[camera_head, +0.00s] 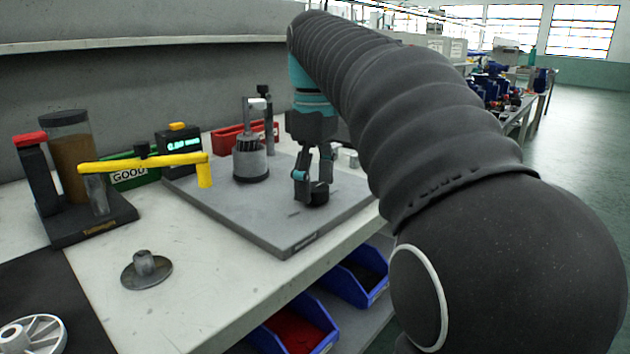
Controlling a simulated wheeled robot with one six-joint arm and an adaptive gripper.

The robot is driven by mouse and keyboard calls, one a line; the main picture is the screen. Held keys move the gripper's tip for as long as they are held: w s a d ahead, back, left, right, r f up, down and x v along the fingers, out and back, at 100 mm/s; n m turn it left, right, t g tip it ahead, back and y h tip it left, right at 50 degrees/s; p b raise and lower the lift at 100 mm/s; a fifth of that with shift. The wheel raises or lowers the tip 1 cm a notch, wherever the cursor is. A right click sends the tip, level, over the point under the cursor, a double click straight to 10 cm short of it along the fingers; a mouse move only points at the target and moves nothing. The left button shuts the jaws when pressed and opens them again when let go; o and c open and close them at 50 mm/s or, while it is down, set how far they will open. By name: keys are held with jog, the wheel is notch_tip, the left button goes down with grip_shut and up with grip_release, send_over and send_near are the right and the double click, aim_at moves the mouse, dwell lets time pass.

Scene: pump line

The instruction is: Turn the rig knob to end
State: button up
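The rig knob (320,194) is a small black round knob on the right part of the grey rig plate (262,219). My gripper (313,191) points down over it. One finger comes down at the knob's near left side, and the other reaches its far right side. The fingers are apart with the knob between them, and they hide part of it. I cannot tell whether they press on it. The knob's marks and its turn position are too small to read.
A grey cylindrical pump part (250,161) stands left of my gripper. A yellow lever (145,163), a dark display box (179,146) and a green "GOOD" bin (131,172) are further left. A metal flange (146,269) lies on the bench front. Blue bins (322,318) sit below the edge.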

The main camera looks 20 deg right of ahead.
jog(key=c, duration=1)
